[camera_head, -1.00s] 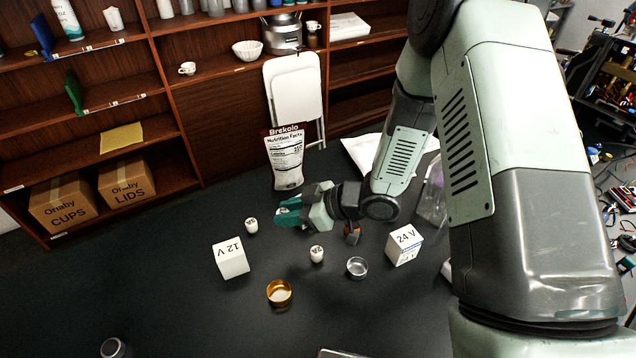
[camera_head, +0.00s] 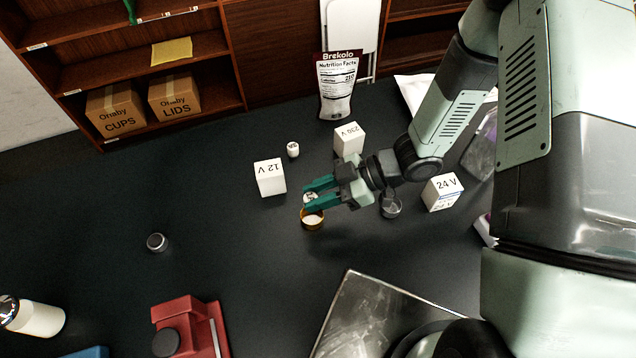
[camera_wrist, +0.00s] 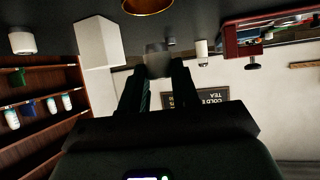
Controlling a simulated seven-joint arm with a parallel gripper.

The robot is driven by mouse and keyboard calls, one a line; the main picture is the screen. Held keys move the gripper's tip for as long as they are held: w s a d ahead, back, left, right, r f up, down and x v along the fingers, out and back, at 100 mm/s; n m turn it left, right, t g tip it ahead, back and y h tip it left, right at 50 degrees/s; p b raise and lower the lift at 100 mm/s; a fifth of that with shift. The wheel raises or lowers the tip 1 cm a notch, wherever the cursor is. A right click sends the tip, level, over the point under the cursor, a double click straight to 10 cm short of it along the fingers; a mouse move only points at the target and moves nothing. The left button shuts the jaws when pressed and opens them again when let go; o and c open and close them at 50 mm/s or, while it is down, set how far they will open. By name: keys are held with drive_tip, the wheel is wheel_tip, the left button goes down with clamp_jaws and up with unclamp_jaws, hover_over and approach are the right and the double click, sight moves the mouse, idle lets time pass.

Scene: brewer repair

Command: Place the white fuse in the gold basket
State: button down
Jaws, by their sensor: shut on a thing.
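My gripper (camera_head: 312,191) is shut on a small white fuse (camera_head: 310,198), just above the gold basket (camera_head: 313,221). In the head view the held fuse overlaps the basket's back rim, and I cannot tell whether they touch. In the wrist view the fuse (camera_wrist: 157,62) shows shaded between the fingertips, and the gold basket (camera_wrist: 147,5) is cut off at the top edge. Another white fuse (camera_head: 293,149) stands on the table behind the 12 V block (camera_head: 269,178); the wrist view shows a white fuse (camera_wrist: 22,42) at left.
The 230 V block (camera_head: 349,139) stands behind my gripper. The silver basket (camera_head: 391,208) and the 24 V block (camera_head: 442,193) are to its right. A pouch (camera_head: 337,88) stands at the back. A metal plate (camera_head: 365,320) and a red device (camera_head: 188,328) are in front.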

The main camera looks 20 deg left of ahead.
sight(318, 219)
drive_tip(key=shift+f, duration=1.75)
drive_tip(key=c, duration=0.8)
unclamp_jaws()
drive_tip(key=shift+o, duration=0.2)
drive_tip(key=shift+r, duration=0.1)
wheel_tip(318, 219, up, 7)
